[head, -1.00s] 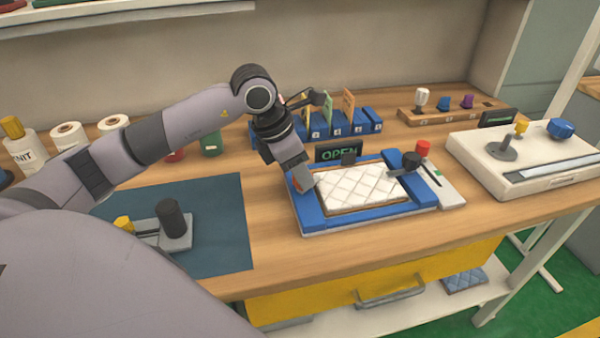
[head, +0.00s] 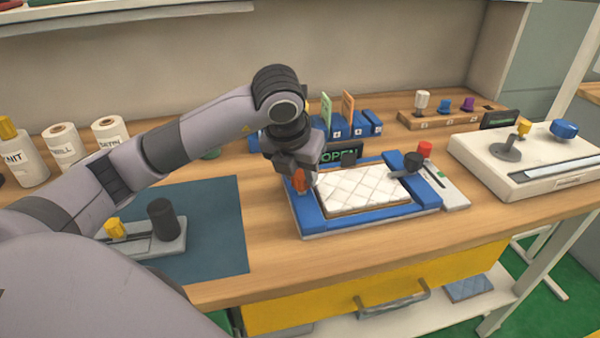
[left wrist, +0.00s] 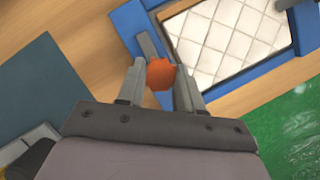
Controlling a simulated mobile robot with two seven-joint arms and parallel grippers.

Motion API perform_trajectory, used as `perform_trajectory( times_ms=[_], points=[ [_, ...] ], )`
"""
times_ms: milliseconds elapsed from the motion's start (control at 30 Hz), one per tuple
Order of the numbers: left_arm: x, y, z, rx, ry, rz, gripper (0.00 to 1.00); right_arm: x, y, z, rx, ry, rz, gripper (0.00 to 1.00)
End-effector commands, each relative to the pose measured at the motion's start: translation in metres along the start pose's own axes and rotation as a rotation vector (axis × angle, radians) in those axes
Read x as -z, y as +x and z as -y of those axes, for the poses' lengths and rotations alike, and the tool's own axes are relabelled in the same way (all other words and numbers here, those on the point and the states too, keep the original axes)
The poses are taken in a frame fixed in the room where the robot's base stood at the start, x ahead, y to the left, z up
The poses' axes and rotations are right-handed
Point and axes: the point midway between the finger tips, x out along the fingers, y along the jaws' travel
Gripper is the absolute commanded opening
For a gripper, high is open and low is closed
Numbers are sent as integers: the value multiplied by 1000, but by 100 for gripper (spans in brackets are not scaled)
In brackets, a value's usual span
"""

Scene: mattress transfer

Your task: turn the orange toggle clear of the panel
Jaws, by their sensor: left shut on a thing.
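The orange toggle (head: 300,181) is at the left side of the blue frame (head: 310,210), beside the white quilted panel (head: 360,187). My left gripper (head: 300,172) is over it, pointing down, shut on the toggle. In the left wrist view the orange toggle (left wrist: 160,74) sits between the two fingers of the left gripper (left wrist: 160,82), with a grey bar showing just beyond it. The panel (left wrist: 230,40) lies flat in the frame, to the right of the toggle. The toggle's lower part is hidden in the head view. My right gripper is not in view.
An OPEN sign (head: 340,156) stands behind the frame. A black knob (head: 412,161) and a red knob (head: 425,149) are at its right. A blue mat (head: 215,225) with a grey fixture (head: 165,240) lies to the left. A white device (head: 530,165) stands at far right.

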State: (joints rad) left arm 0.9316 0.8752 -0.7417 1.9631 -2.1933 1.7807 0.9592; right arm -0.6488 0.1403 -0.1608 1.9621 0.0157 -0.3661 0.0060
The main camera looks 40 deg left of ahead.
Motion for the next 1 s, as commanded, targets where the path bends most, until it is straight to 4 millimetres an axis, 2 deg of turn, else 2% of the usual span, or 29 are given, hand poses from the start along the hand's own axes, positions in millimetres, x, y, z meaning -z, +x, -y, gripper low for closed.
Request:
perform_trajectory(
  times_ms=[300, 733, 767, 800, 833, 1000],
  points=[
    [-2, -2, 0, -28, -73, 4, 5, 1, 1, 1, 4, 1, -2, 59],
    [-2, -2, 0, -31, -81, 5, 5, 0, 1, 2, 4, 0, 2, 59],
    [-2, -2, 0, -31, -80, 5, 45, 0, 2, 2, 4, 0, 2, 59],
    [-2, -1, 0, -31, -80, 5, 58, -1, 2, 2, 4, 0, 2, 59],
    [-2, -1, 0, -31, -80, 4, 61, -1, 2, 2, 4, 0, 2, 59],
    [-1, -1, 0, -31, -78, 2, 61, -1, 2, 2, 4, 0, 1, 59]
  ],
)
